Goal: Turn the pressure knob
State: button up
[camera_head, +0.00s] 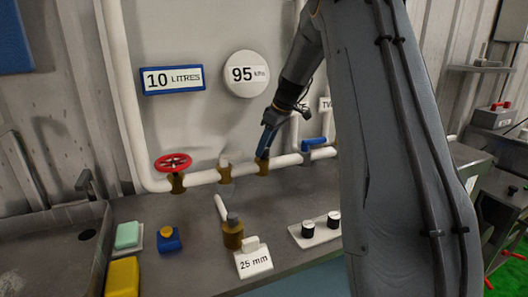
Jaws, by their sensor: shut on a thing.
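My gripper (264,150) reaches down to the pipe, its fingertips at the top of a brass fitting (262,168) below the pressure dial. It is shut on the knob there, which I take to be the pressure knob; the fingers hide nearly all of it, so its angle cannot be told. The round white dial (246,74) on the wall reads 95 with a small unit that looks like kPa.
The white pipe (205,178) also carries a red handwheel (173,162), another brass fitting (225,173) and a blue lever (314,142). A blue-framed sign (172,79) reads 10 LITRES. The bench holds a brass valve (232,232), a 25 mm card (254,261) and black knobs (308,229).

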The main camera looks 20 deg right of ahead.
jog(key=shift+n+b, duration=0.3)
jog(key=shift+n, duration=0.2)
jog(key=o, duration=1)
jog(key=shift+o, duration=0.2)
jog(key=shift+d, duration=0.1)
jog(key=b+v, duration=0.2)
jog(key=v, duration=0.5)
jog(key=shift+d+r, duration=0.15)
jog(key=shift+r, duration=0.15)
jog(key=shift+s, duration=0.15)
